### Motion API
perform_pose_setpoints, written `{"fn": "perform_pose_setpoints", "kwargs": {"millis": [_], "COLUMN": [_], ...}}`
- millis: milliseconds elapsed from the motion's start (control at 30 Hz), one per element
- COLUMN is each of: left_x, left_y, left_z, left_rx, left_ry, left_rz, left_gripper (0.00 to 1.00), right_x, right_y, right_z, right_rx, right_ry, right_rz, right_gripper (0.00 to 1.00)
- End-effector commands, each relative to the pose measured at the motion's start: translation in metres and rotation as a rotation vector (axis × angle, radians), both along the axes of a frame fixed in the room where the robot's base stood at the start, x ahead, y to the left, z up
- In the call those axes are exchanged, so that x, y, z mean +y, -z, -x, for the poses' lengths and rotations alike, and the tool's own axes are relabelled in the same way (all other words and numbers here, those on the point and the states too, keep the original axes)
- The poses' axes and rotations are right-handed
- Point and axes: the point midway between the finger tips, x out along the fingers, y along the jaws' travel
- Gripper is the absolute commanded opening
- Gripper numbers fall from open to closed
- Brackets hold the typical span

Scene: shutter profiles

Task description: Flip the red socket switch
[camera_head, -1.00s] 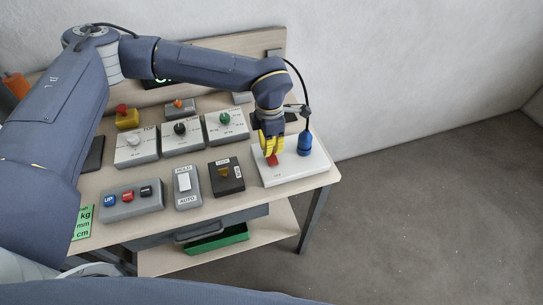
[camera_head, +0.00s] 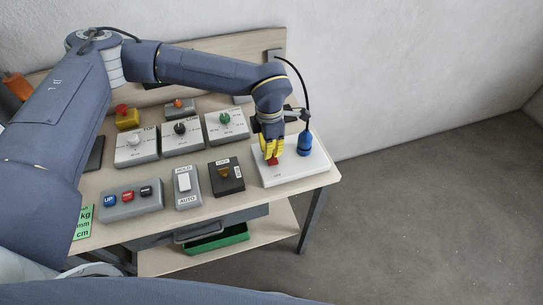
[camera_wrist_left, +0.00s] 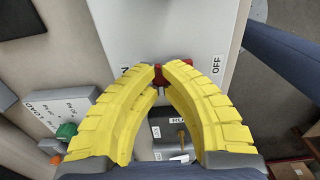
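The red socket switch (camera_head: 272,161) sits on the white socket panel (camera_head: 300,178) at the right end of the table. In the left wrist view the red switch (camera_wrist_left: 158,73) shows between and beside my fingertips, with an OFF label to its right and a partly covered label to its left. My left gripper (camera_head: 270,155) has yellow fingers pointing down at the switch. Its tips (camera_wrist_left: 165,69) are nearly together at the switch and partly hide it. I cannot tell whether they touch it or which way it is tilted. My right gripper is not in view.
A blue plug (camera_head: 304,144) with a black cable stands on the panel just right of my gripper. A dark box with an orange-brown switch (camera_head: 226,177) and a HOLD/AUTO rocker box (camera_head: 187,187) lie to the left. Dial boxes (camera_head: 182,138) stand behind them.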

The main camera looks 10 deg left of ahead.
Motion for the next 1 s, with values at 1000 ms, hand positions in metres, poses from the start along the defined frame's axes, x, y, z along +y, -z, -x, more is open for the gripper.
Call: {"fn": "perform_pose_setpoints", "kwargs": {"millis": [1000], "left_x": [0.000], "left_y": [-0.028], "left_z": [0.000], "left_rx": [0.000], "left_ry": [0.000], "left_rz": [0.001], "left_gripper": [0.00], "right_x": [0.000], "right_y": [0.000], "right_z": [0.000], "right_rx": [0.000], "right_ry": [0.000], "right_rz": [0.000], "right_gripper": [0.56]}}
